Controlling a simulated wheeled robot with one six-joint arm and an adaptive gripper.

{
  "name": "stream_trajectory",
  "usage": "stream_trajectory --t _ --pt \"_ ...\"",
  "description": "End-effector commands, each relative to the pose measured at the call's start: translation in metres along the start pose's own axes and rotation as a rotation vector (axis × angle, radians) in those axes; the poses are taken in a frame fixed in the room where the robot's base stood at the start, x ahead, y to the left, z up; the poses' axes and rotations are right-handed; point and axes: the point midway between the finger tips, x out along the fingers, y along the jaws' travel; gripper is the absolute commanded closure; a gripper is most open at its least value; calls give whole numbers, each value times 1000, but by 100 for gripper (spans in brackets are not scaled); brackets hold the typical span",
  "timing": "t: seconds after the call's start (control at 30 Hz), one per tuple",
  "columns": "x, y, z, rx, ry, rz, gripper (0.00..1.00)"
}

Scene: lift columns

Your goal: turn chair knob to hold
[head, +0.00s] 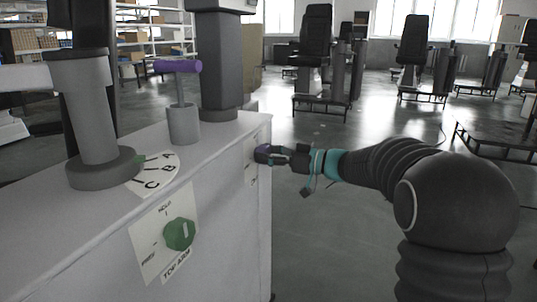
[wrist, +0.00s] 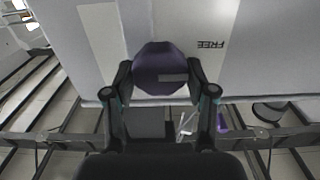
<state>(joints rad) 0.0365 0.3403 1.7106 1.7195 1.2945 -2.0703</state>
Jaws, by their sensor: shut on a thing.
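A dark purple knob (wrist: 160,62) sits on the pale side panel in the wrist view, with a greyish bar-shaped mark on its face. The word FREE (wrist: 211,44) is printed upside down to its right. My gripper (wrist: 161,80) has one finger on each side of the knob and is shut on it. In the head view my gripper (head: 272,155) reaches from the right to the knob (head: 262,153) at the cabinet's far right end. The HOLD mark for this knob is not readable, and its pointing direction is unclear.
A green knob (head: 179,234) with a HOLD and TOP ARM label is on the cabinet's near face. A purple T-handle (head: 178,67) and grey columns (head: 90,120) stand on the cabinet top (head: 60,215). Black chairs (head: 313,40) stand behind.

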Motion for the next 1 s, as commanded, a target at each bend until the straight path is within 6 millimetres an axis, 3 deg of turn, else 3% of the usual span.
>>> stream_trajectory --t 0.37,1.0 --pt "0 -1 4 121 0 -1 79" --pt "1 2 4 704 -3 -4 79"
